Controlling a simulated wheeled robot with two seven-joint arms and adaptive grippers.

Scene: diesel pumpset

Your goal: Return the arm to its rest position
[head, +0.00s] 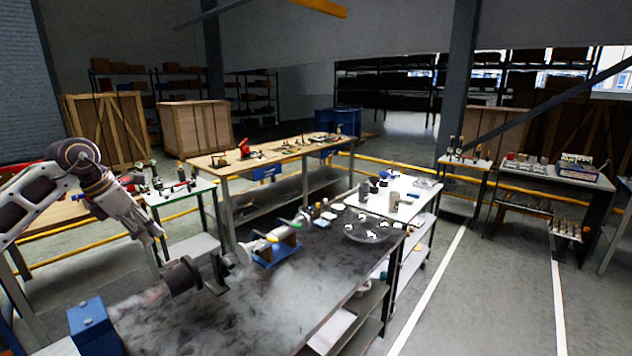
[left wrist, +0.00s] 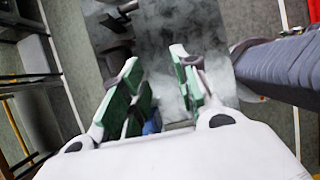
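My left arm comes in from the left in the head view. Its gripper (head: 150,236) points down and hangs above the left part of the dark workbench (head: 290,310), near a dark flanged machine part (head: 184,276). In the left wrist view the gripper (left wrist: 157,64) has its two green-padded fingers apart, and nothing shows clasped between the tips. Haze and the dark bench surface show beyond the fingers. My right arm and gripper are not seen in the head view.
A blue box (head: 93,325) stands at the bench's near left. A blue-based machine (head: 277,248) and a round glassy tray (head: 373,229) are farther back. A small table with tools (head: 180,192) is close behind my gripper. Pale haze covers part of the bench.

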